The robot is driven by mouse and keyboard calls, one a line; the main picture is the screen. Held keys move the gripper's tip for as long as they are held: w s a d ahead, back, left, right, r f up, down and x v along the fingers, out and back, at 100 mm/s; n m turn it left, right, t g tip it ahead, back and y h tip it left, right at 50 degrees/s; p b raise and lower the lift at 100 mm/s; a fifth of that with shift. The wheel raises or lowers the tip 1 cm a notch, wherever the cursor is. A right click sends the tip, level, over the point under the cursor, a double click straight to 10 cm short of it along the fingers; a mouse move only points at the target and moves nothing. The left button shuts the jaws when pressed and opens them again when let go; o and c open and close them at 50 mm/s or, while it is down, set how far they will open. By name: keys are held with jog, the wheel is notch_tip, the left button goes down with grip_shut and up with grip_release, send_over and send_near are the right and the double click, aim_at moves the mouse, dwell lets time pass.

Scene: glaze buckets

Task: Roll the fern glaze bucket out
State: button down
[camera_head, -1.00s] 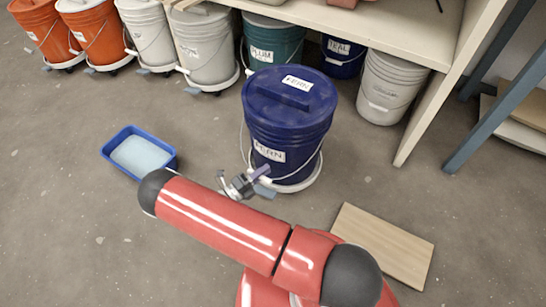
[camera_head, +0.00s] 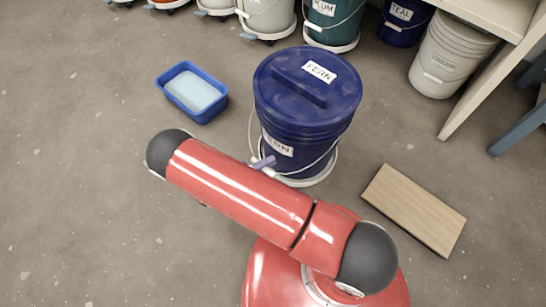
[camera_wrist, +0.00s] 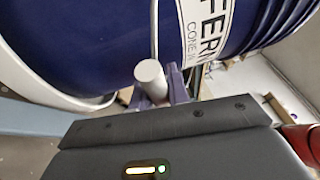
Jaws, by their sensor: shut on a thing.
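The fern glaze bucket (camera_head: 305,112) is dark blue with a lid and two FERN labels. It stands upright on a white round wheeled base (camera_head: 318,175), on open floor in front of the shelf. My gripper (camera_head: 263,162) is low at the bucket's near left side, mostly hidden behind my red arm. In the wrist view its purple fingers (camera_wrist: 163,84) are shut on the pale cylindrical grip (camera_wrist: 150,78) of the bucket's wire handle. The blue wall and FERN label (camera_wrist: 207,25) fill the top of that view.
A blue tray (camera_head: 194,92) lies on the floor to the left. A wooden board (camera_head: 414,210) lies to the right. Shelf legs (camera_head: 492,75), the plum (camera_head: 333,18) and teal (camera_head: 402,22) buckets and a white bucket (camera_head: 450,58) stand behind. The left floor is clear.

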jog(key=shift+s+a, duration=0.4)
jog(key=shift+a, duration=0.05)
jog(key=c, duration=1.3)
grip_release()
jog(key=shift+c, duration=0.2)
jog(key=v, duration=0.8)
